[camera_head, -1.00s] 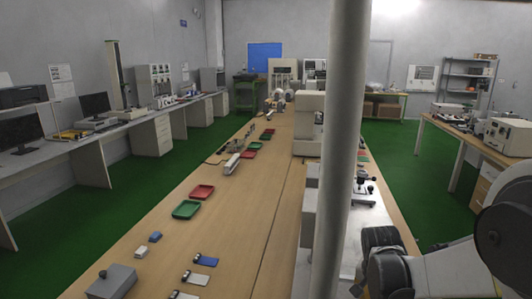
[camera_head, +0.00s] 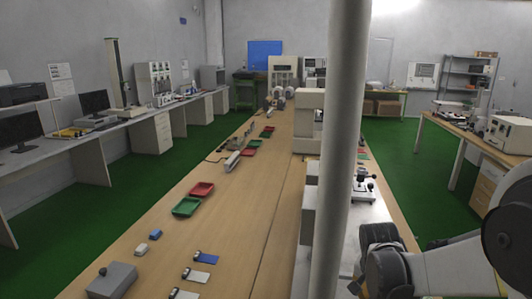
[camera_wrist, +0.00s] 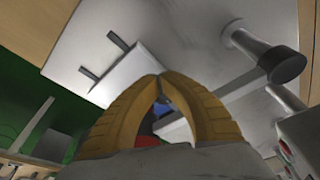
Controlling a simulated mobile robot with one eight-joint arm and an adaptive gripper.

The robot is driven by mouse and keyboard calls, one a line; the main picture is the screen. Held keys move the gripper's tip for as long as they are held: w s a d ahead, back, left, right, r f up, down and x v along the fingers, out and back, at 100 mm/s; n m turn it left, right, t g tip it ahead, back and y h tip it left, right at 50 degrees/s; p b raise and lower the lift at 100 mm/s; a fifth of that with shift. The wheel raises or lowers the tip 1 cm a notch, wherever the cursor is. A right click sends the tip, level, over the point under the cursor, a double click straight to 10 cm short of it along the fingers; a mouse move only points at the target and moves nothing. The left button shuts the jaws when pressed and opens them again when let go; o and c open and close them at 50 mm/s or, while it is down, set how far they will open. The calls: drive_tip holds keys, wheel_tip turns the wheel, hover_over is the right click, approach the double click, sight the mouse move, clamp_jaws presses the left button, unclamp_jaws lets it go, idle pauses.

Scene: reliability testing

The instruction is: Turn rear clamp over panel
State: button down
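My gripper (camera_wrist: 165,77) shows in the wrist view as two curved yellow fingers whose tips meet, with a gap between them lower down. No object is clearly held. Beyond the fingers is a pale flat plate (camera_wrist: 125,72) with two dark bars (camera_wrist: 118,40) near its edge. Right of the fingertips, a grey post with a dark round knob (camera_wrist: 285,64) stands apart from them. In the head view, a small fixture with black knobs (camera_head: 362,186) sits on a pale metal surface (camera_head: 377,214). I cannot tell which part is the rear clamp or the panel.
A grey column (camera_head: 340,150) blocks part of the head view. The long wooden table (camera_head: 235,225) holds red (camera_head: 202,189) and green (camera_head: 187,206) trays, blue-tagged parts (camera_head: 205,258) and a grey box (camera_head: 112,281). A pale machine (camera_head: 308,115) stands farther back.

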drive_tip(key=p+v, duration=0.2)
drive_tip(key=v, duration=0.1)
drive_tip(key=w+p+v, duration=0.1)
drive_tip(key=v, duration=0.1)
drive_tip(key=shift+d+r+p, duration=0.35)
drive_tip(key=shift+d, duration=0.05)
drive_tip(key=s+a+r+n+t+y+b, duration=0.1)
drive_tip(key=s+a+r+n, duration=0.3)
drive_tip(key=s, duration=0.4)
drive_tip(key=s+a+r+n+t+b, duration=0.2)
drive_tip(key=s+a+r+n+t, duration=0.2)
drive_tip(key=s, duration=0.5)
drive_tip(key=shift+s+a+r+y+b, duration=0.25)
drive_tip(key=shift+a+r+y+b, duration=0.15)
drive_tip(key=shift+a+r, duration=0.1)
drive_tip(key=shift+s, duration=0.1)
